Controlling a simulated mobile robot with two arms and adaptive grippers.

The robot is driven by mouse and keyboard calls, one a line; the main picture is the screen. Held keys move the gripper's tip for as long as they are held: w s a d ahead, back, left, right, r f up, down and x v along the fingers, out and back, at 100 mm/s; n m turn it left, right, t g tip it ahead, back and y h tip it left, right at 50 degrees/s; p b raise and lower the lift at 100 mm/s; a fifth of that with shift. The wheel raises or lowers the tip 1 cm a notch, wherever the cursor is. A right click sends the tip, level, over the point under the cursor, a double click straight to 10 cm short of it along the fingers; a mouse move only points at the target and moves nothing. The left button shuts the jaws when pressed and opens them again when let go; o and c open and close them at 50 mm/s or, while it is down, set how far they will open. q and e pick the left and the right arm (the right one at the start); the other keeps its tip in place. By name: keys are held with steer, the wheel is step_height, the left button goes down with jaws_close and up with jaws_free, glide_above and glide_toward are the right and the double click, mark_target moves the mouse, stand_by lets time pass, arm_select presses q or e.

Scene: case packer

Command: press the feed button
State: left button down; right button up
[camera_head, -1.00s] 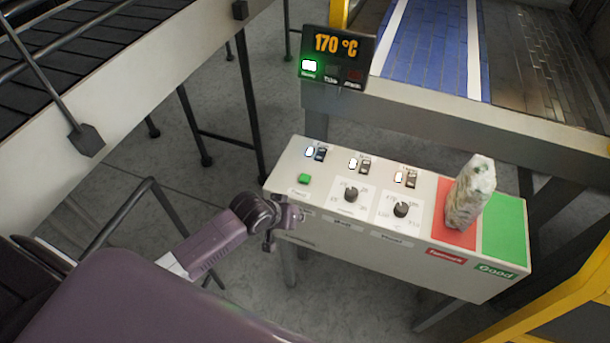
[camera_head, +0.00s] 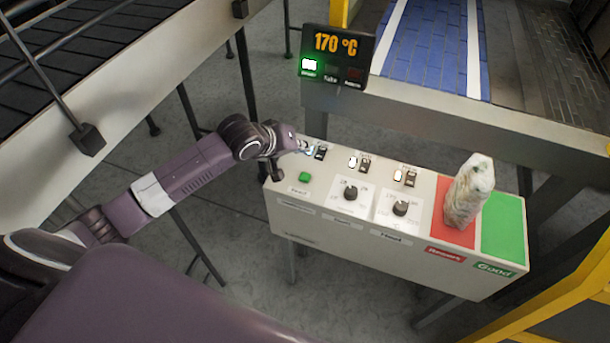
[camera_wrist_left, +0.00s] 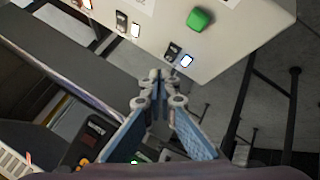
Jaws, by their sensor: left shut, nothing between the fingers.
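The green feed button (camera_head: 305,177) sits at the left end of the white control panel (camera_head: 330,222). It also shows in the left wrist view (camera_wrist_left: 200,19). My left gripper (camera_head: 300,150) is over the panel's far left corner, behind the button and close to the leftmost switch pair (camera_head: 320,153). In the wrist view its fingertips (camera_wrist_left: 155,80) are together and empty, below the switch pair in the picture and apart from the button. My right gripper is not in view.
Two dark knobs (camera_head: 351,193) and more rocker switches sit along the panel. A wrapped package (camera_head: 468,192) stands on the red area (camera_head: 440,222), beside the green area (camera_head: 503,235). A display (camera_head: 337,57) reads 170 °C behind the panel. A conveyor (camera_head: 120,65) runs at left.

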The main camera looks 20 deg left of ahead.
arm_select(q)
steer(key=f, duration=0.2)
steer(key=b, duration=0.6)
glide_above(303, 177)
step_height(303, 177, down, 5)
steer(key=shift+r, duration=0.2)
steer(key=shift+f+b, duration=0.6)
steer(key=shift+f, duration=0.5)
steer(key=shift+f, duration=0.4)
